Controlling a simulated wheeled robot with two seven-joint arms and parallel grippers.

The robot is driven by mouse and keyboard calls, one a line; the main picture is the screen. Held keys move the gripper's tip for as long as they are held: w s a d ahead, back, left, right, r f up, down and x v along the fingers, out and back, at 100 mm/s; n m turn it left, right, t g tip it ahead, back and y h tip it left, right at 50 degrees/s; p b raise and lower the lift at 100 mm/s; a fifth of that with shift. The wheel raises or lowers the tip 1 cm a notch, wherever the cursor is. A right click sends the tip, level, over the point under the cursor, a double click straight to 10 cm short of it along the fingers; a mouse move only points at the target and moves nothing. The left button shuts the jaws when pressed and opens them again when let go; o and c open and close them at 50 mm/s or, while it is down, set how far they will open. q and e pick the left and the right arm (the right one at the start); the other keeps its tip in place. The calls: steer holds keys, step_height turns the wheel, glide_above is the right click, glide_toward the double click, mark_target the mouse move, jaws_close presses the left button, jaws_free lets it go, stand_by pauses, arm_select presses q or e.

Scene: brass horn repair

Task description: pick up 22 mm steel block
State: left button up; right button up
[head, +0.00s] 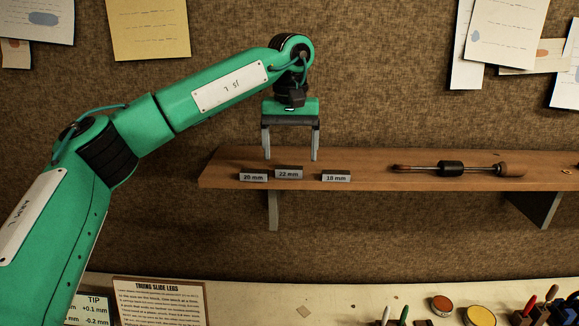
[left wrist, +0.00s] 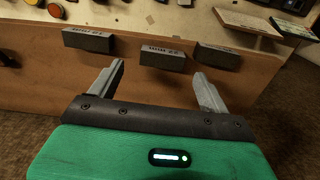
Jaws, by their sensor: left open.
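The 22 mm steel block (head: 289,172) is a small grey block with a "22 mm" label, on the wooden shelf between two similar blocks. My left gripper (head: 291,157) is open and empty, its fingers pointing down just above and around the line of this block. In the left wrist view the middle block (left wrist: 161,53), which matches it by position, lies ahead of the gap between the left fingertips (left wrist: 158,70). The fingers do not appear to touch it. My right gripper is not in view.
The 20 mm block (head: 253,177) is close on the left and the 18 mm block (head: 336,176) on the right. A rod tool with a dark collar (head: 452,168) lies farther right on the shelf (head: 365,181). The pinboard wall (head: 400,110) rises behind.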

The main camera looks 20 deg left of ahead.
mark_target(289, 166)
arm_select(q)
step_height(289, 166, down, 2)
steer(key=shift+a+p, duration=0.15)
steer(key=shift+p, duration=0.35)
steer(key=shift+f, duration=0.45)
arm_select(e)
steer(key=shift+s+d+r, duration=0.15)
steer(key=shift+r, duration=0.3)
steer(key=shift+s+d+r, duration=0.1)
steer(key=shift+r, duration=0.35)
arm_select(q)
steer(key=shift+c, duration=0.2)
steer(key=c, duration=1.1)
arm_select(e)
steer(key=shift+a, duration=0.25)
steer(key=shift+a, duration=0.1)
arm_select(q)
steer(key=shift+r, duration=0.1)
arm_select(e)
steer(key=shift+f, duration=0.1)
